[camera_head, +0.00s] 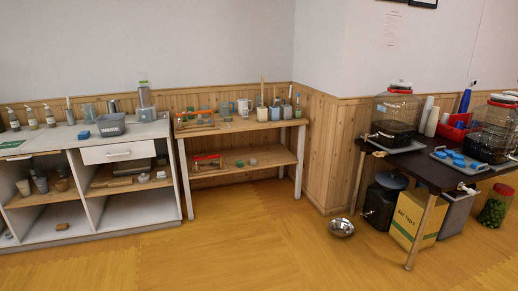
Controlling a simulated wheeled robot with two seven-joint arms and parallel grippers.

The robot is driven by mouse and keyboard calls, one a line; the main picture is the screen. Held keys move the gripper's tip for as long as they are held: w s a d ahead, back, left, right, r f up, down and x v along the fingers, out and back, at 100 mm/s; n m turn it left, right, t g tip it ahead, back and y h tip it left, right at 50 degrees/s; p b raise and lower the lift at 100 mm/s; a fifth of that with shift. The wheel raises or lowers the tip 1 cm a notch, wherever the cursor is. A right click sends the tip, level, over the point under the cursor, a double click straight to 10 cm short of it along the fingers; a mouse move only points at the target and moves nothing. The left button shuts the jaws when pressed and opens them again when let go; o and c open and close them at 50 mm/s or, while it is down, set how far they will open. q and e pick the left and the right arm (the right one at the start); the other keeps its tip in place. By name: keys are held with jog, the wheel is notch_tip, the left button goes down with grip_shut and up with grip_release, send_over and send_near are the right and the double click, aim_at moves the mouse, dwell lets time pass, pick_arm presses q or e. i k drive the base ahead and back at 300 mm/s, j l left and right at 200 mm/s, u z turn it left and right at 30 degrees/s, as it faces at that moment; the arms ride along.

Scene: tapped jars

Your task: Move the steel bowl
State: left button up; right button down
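The steel bowl (341,227) is a small, shiny, round bowl. It rests on the wooden floor in front of the wall corner, left of the cardboard box and the dark table. Nothing covers it from this view. Neither of my grippers shows in the head view, so I cannot see their state.
A dark table (432,172) with tapped jars (394,116) stands at the right. Under it are a dark lidded container (381,203) and a cardboard box (416,219). A wooden shelf table (243,125) and white cabinet (121,152) line the back wall. The floor in front is clear.

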aim_at(340, 228)
jog(key=i+l+u, duration=0.1)
jog(key=i, duration=2.1)
